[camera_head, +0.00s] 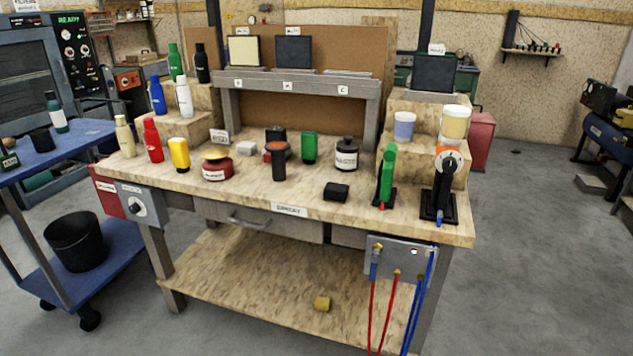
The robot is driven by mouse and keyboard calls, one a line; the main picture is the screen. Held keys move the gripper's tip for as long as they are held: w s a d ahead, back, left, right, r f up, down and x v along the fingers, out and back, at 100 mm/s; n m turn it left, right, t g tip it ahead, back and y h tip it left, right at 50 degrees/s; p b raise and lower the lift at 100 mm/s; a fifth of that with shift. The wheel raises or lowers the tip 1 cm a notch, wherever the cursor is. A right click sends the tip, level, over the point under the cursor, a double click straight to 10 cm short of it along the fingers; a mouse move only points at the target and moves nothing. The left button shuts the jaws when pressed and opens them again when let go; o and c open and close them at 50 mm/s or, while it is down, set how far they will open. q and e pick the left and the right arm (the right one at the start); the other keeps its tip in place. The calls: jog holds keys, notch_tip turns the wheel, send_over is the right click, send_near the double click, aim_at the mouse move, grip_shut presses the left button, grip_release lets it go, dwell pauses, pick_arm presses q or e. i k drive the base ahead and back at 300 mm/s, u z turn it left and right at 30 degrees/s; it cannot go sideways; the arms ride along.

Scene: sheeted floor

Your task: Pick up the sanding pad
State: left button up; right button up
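No label that I can read marks the sanding pad, so I cannot tell for sure which object it is. A small black block (336,191) lies near the front of the wooden workbench (250,205). A low round red object (217,166) with a pale label sits on the bench top, left of centre. A small pale block (246,148) lies behind it. Neither of my grippers is in view.
Several bottles, including a yellow one (179,155), stand at the bench's left. A black-topped jar (346,155) and upright tools, one green (387,175), stand right of centre. Hoses (393,300) hang at front right. A blue cart (50,160) stands left; floor at right is clear.

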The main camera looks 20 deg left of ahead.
aim_at(335, 193)
jog(key=z, duration=0.5)
jog(key=i, duration=0.9)
jog(key=u, duration=0.3)
